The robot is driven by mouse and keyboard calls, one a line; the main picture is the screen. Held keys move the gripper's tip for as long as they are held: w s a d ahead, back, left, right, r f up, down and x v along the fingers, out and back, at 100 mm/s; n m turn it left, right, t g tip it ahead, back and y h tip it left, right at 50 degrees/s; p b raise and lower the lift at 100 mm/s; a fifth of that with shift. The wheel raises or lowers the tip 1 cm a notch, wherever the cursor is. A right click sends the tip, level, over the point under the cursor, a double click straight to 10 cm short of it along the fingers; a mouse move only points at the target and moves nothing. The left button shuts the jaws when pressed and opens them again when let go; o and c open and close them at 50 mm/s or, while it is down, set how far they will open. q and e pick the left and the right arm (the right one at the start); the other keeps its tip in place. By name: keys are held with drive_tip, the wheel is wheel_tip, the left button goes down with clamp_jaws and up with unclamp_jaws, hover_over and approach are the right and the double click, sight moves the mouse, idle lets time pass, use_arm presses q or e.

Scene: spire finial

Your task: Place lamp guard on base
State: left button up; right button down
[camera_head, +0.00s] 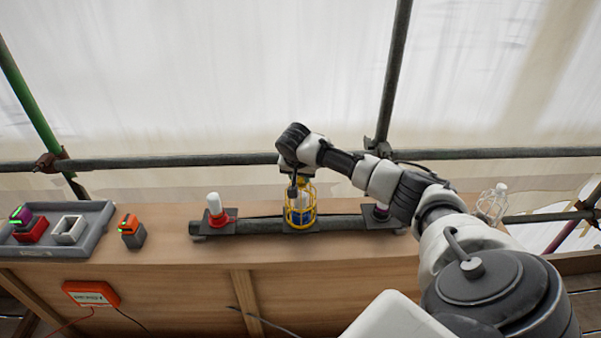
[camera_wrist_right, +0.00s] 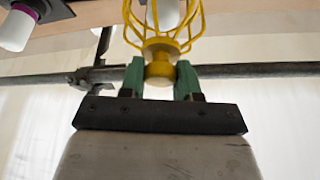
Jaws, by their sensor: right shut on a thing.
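My right gripper (camera_head: 299,177) is shut on the top knob of a yellow wire lamp guard (camera_head: 289,209). In the right wrist view the green fingers (camera_wrist_right: 160,78) grip both sides of the yellow knob, with the guard's cage (camera_wrist_right: 163,42) beyond them. The guard is around the white lamp on the middle blue base (camera_head: 300,217). I cannot tell whether its lower rim touches the base. My left gripper is not in view.
A red-based white lamp (camera_head: 217,212) stands to the left on the same dark rail, and a purple-based one (camera_head: 381,211) to the right. A white wire guard (camera_head: 493,202) is further right. A grey tray (camera_head: 93,232) and an orange-black block (camera_head: 131,232) are left.

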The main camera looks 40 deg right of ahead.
drive_tip(key=shift+f, duration=0.15)
drive_tip(key=c, duration=0.8)
unclamp_jaws()
